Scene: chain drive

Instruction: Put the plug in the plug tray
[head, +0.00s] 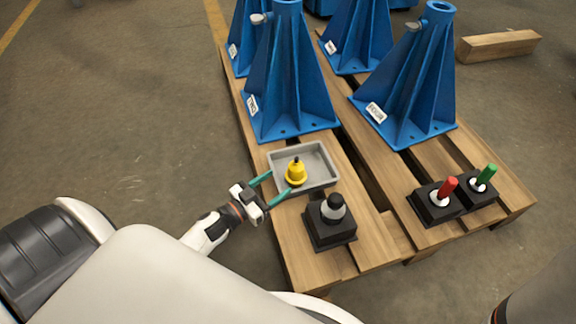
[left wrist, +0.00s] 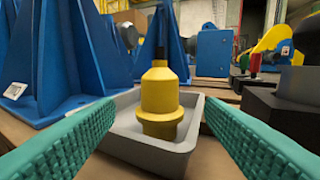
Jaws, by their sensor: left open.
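The yellow plug (head: 296,172) with a dark tip stands upright at the near left side of the grey tray (head: 325,157). In the left wrist view the plug (left wrist: 161,100) rises from inside the tray (left wrist: 190,143), close to its near wall. My left gripper (head: 276,186) is open at the tray's near left edge, with its teal fingers pointing toward the plug. In the left wrist view the fingers (left wrist: 160,118) are spread on either side, with visible gaps to the plug. My right gripper is not in view.
A black block with a grey and black knob (head: 332,222) stands just in front of the tray. Black bases with red (head: 448,188) and green (head: 486,176) handles are at the right. Tall blue stands (head: 290,80) rise behind the tray. All rest on wooden pallets (head: 285,230).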

